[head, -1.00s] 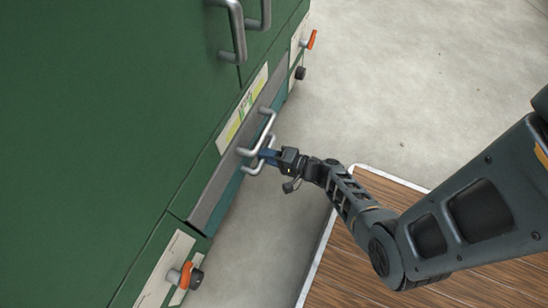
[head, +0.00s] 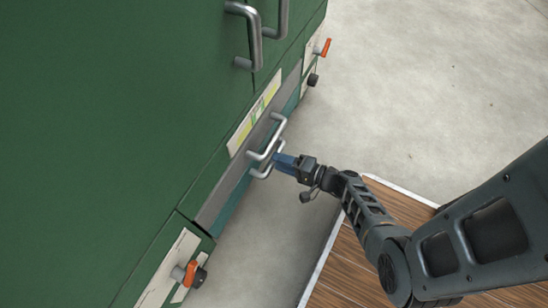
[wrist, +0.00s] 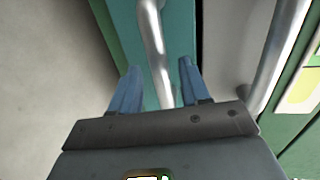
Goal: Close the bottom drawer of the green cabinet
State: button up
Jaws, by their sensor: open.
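The green cabinet (head: 120,130) fills the left of the head view. Low on it is a teal drawer front (head: 231,203), mostly hidden in the head view by its angle. Its silver handle (head: 261,173) is at my gripper (head: 276,158). In the wrist view, my gripper (wrist: 157,78) has its blue fingers apart, and the handle bar (wrist: 153,35) runs between them in the picture, with the teal front (wrist: 178,40) behind. I cannot tell whether the fingers touch the bar. How far the drawer stands out is unclear.
A second silver handle (head: 279,127) is just above, on a grey strip (head: 215,208). Orange-black knobs (head: 191,273) stick out from the cabinet's lower panels. A wood-topped platform (head: 340,255) is below my arm. Pale floor (head: 420,90) is open to the right.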

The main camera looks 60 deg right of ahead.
jog(key=shift+s+r+p, duration=0.2)
jog(key=shift+s, duration=0.9)
jog(key=shift+s+r+p, duration=0.2)
jog(key=shift+s, duration=0.85)
jog(key=s+a+f+n+g+y, duration=0.1)
jog(key=s+a+n+g, duration=0.1)
jog(key=s+a+g, duration=0.3)
jog(key=s+a+f+n+g, duration=0.1)
jog(key=s+a+f+n, duration=0.15)
jog(key=a, duration=0.45)
jog(key=s+a+r+n+g+h, duration=0.1)
jog(key=s+r+n+g+h, duration=0.1)
jog(key=s+r+n, duration=0.35)
jog(key=a+r+n+t+p, duration=0.1)
jog(key=r+n+t+p, duration=0.2)
jog(key=r+p, duration=1.3)
jog(key=a+r+n+t+p, duration=0.2)
jog(key=r+p, duration=1.5)
jog(key=r, duration=3.5)
jog(key=n+t, duration=0.2)
jog(key=shift+s+r+n, duration=0.15)
jog(key=shift+r+n, duration=0.05)
jog(key=shift+n, duration=0.1)
